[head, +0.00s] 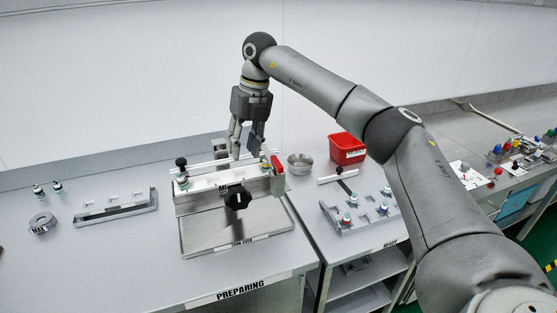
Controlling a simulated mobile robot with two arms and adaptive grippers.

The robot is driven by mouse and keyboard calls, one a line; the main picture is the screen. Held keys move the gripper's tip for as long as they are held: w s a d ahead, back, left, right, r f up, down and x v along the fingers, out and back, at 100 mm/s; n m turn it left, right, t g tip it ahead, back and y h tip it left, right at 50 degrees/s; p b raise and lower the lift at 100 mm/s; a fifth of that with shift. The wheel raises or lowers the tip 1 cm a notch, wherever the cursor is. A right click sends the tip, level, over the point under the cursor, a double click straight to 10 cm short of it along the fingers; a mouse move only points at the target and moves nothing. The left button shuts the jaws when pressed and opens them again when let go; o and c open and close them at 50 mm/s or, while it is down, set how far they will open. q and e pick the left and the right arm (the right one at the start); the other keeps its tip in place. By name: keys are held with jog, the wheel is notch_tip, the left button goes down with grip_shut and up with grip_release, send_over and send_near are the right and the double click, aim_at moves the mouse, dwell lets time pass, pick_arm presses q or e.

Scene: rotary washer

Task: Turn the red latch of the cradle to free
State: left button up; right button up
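The cradle (225,193) is a grey metal fixture with a black knob on its front, on the bench above the "PREPARING" label. Its red latch (277,164) stands at the right end of the fixture, tilted from upright. My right gripper (247,156) points down over the back right part of the cradle, to the left of the latch. Its fingers are spread apart and nothing shows between them. I cannot tell whether a fingertip touches the cradle. My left gripper is not in view.
A metal bowl (300,163) and a red bin (346,149) stand to the right. A rack with small vials (362,213) is on the right bench. An empty rack (115,207), a tape-like ring (42,223) and small vials (57,187) are at left. The front left bench is clear.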

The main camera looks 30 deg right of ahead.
notch_tip(320, 180, up, 5)
jog(key=m+h, duration=0.2)
send_over(279, 163)
jog(key=shift+g, duration=0.4)
notch_tip(279, 163, down, 10)
jog(key=p, duration=0.2)
jog(key=shift+s+r+p, duration=0.1)
jog(key=shift+r+p, duration=0.05)
jog(key=shift+p, duration=0.2)
jog(key=shift+a+f, duration=0.1)
jog(key=shift+f, duration=0.5)
grip_shut()
